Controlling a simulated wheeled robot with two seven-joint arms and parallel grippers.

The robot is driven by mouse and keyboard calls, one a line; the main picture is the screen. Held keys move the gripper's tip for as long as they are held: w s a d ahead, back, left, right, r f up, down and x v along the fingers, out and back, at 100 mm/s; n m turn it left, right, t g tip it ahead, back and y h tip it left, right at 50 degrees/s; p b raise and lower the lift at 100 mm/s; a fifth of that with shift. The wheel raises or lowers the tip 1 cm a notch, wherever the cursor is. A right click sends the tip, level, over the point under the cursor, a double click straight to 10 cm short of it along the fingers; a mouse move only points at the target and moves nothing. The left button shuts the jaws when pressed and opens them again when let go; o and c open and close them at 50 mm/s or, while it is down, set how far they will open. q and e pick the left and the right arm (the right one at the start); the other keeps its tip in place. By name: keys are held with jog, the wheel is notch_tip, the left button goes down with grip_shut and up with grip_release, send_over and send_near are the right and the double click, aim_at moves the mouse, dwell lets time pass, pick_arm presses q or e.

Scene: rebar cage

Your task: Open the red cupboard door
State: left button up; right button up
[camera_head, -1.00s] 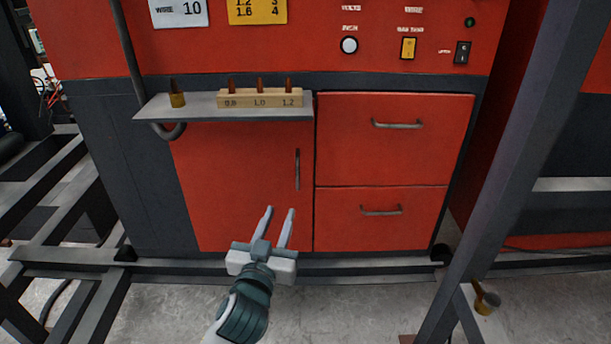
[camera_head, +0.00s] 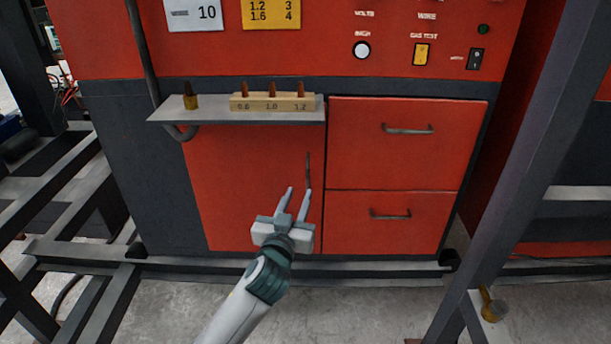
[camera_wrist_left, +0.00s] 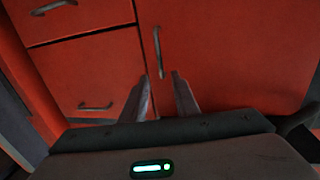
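The red cupboard door (camera_head: 245,185) is closed, at the lower left of the red cabinet beneath the grey shelf. Its thin vertical handle (camera_head: 308,170) is near the door's right edge; it also shows in the left wrist view (camera_wrist_left: 159,52). My left gripper (camera_head: 298,190) is open and empty, its fingertips pointing up at the handle's lower end. In the left wrist view the two fingers (camera_wrist_left: 160,85) are spread, with the handle just beyond them, near the left finger. I cannot tell whether they touch the door. My right gripper is not in view.
Two red drawers (camera_head: 400,150) with horizontal handles are right of the door, both closed. The grey shelf (camera_head: 215,113) juts out above, holding a wooden block (camera_head: 273,103) with copper tips. A dark diagonal post (camera_head: 520,170) stands at right. Grey frame bars cross the floor.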

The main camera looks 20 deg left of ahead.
aim_at(307, 172)
pick_arm(q)
jog(key=w, duration=0.5)
jog(key=w+p, duration=0.1)
jog(key=w, duration=0.2)
jog(key=shift+a, duration=0.35)
jog(key=shift+w, duration=0.45)
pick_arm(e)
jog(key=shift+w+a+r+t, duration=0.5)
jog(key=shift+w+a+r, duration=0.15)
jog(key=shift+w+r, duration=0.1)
pick_arm(q)
jog(key=shift+c, duration=0.7)
